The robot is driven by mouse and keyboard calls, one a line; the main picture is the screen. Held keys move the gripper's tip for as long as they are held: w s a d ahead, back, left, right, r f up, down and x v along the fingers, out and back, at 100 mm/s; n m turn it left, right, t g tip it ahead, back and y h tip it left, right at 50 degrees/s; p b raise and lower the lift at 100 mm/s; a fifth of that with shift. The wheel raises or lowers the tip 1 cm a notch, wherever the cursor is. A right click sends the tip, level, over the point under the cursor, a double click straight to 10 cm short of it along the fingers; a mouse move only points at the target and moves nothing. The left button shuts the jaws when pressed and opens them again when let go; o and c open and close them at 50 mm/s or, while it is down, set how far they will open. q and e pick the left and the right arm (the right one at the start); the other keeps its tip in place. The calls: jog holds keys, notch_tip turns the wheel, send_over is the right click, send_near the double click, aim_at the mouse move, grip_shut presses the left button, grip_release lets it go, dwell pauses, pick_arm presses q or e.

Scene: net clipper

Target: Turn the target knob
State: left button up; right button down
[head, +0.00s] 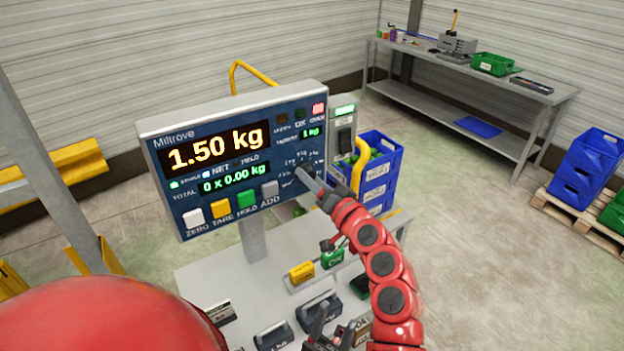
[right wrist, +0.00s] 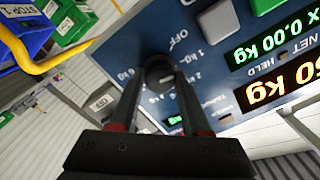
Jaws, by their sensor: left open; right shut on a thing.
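The scale's display panel (head: 190,140) reads 1.50 kg, 0 x 0.00 kg, and a small 1 kg. The dark round target knob (right wrist: 158,74) sits on the blue panel face, with OFF and kg marks around it. My right gripper (right wrist: 163,66) is shut on the knob, one finger on each side. In the head view this gripper (head: 307,175) reaches the panel's lower right and mostly hides the knob. My left gripper (head: 334,332) is open, low over the table near the bottom edge, touching nothing that I can make out.
Coloured buttons (head: 246,200) line the panel's lower edge. Blue crates (head: 376,165) stand behind the panel. A workbench (head: 440,85) is at the back right; the floor between is clear.

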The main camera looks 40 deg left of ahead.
jog(key=shift+r, duration=0.2)
jog(key=c, duration=0.7)
grip_release()
jog(key=shift+o, duration=1.4)
jog(key=shift+a, duration=0.1)
jog(key=shift+o, duration=0.2)
jog(key=shift+f, duration=0.15)
jog(key=b+v, duration=0.5)
jog(key=v, duration=1.2)
jog(key=shift+d+b, duration=0.2)
jog(key=shift+b, duration=0.2)
jog(key=shift+w+f, duration=0.1)
